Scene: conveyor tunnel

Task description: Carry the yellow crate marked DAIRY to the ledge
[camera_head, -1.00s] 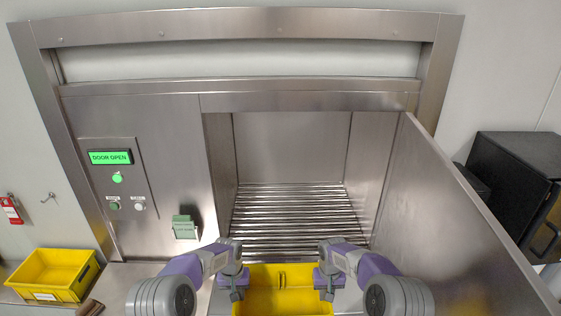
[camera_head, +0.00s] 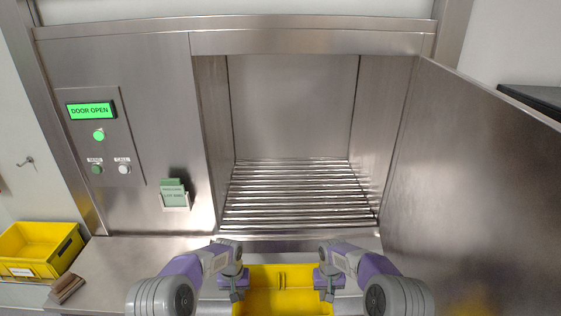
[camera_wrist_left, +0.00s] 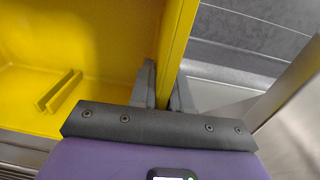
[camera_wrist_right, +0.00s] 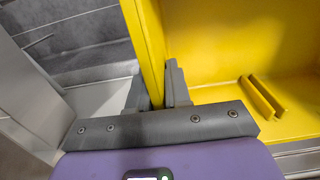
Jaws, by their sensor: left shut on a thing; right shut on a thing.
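A yellow crate (camera_head: 282,290) is held low in front of me, between my two grippers. My left gripper (camera_head: 236,284) is shut on its left wall, and the wall also shows between the fingers in the left wrist view (camera_wrist_left: 170,45). My right gripper (camera_head: 324,284) is shut on its right wall, seen in the right wrist view (camera_wrist_right: 150,45). The visible inside looks empty apart from a small ridged slot. No DAIRY marking shows on this crate; its near part is cut off. A steel ledge (camera_head: 130,265) runs along the front of the tunnel.
Another yellow crate (camera_head: 62,262) with an unreadable label stands at the far left, beside a brown object (camera_head: 67,287). The tunnel's roller bed (camera_head: 300,190) is clear. An open steel door (camera_head: 470,190) flanks it on the right. The panel display (camera_head: 91,110) reads DOOR OPEN.

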